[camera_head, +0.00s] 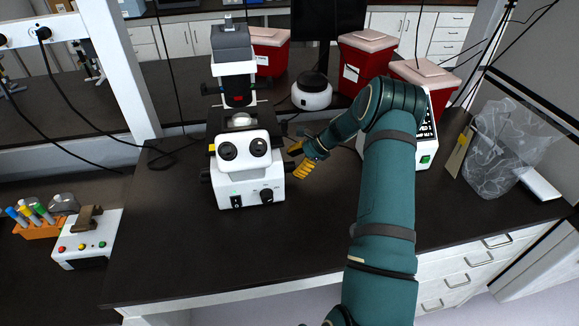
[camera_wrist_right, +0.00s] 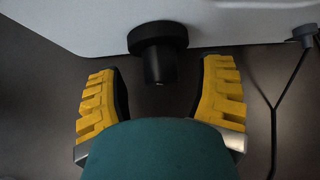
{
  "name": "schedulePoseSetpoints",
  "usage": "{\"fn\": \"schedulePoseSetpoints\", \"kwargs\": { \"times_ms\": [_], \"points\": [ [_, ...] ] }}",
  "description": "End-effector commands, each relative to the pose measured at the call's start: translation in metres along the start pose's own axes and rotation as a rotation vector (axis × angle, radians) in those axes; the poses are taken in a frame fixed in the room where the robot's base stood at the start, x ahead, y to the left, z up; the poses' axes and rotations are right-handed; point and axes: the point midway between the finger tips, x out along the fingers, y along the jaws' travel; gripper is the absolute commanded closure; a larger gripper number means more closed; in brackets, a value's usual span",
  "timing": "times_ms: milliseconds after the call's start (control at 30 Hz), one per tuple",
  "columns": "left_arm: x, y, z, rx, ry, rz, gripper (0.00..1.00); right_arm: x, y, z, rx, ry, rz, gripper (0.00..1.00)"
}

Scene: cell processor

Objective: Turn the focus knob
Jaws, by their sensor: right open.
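The white and black microscope (camera_head: 243,185) stands on the dark bench. A black stepped round knob (camera_wrist_right: 158,40) sticks out from its white body in the right wrist view. My right gripper (camera_head: 299,159) is at the microscope's right side, with its yellow fingers open. In the wrist view the fingers of the right gripper (camera_wrist_right: 163,68) lie on either side of the knob's narrower end, with a gap on both sides. The head view does not show this knob clearly beside the gripper. My left gripper is not in view.
A white round device (camera_head: 312,95) and red bins (camera_head: 367,65) stand behind. A white box with a green switch (camera_head: 426,160) is partly behind my right arm. A clear bag (camera_head: 500,150) lies at right. The bench front left of my arm is free. A cable (camera_wrist_right: 275,110) runs right of the fingers.

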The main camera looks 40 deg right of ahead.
Motion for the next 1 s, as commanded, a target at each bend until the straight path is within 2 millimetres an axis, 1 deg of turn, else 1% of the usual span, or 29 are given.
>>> {"fn": "schedulePoseSetpoints", "kwargs": {
  "times_ms": [33,100,200,533,567,600,667,700,767,933,1000],
  "points": [
    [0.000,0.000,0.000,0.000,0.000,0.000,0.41,0.007,0.000,0.000,0.000,-0.002,0.001,0.32],
    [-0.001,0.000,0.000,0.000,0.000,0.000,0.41,0.015,0.000,0.000,0.000,-0.001,0.001,0.32],
    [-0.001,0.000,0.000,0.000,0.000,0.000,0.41,0.021,0.000,0.001,0.000,-0.002,0.000,0.32],
    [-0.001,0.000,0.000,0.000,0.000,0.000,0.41,0.025,0.000,0.001,0.000,-0.001,-0.001,0.32],
    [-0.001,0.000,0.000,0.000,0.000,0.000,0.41,0.025,0.000,0.000,0.000,-0.001,0.000,0.30],
    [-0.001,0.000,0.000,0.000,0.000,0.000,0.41,0.024,0.000,0.000,0.000,-0.001,0.000,0.44],
    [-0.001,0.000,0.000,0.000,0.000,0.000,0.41,0.024,0.000,0.000,0.000,-0.001,0.000,0.65],
    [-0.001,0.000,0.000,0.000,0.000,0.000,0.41,0.024,0.000,0.000,0.000,-0.001,0.000,0.79],
    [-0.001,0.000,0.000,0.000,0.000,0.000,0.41,0.025,0.000,0.001,0.000,-0.001,0.000,1.00],
    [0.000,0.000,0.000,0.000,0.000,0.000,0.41,0.025,0.000,0.001,-0.002,-0.003,-0.001,1.00],
    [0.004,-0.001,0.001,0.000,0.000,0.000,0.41,0.026,0.000,0.000,-0.010,-0.004,-0.011,1.00]
  ]
}}
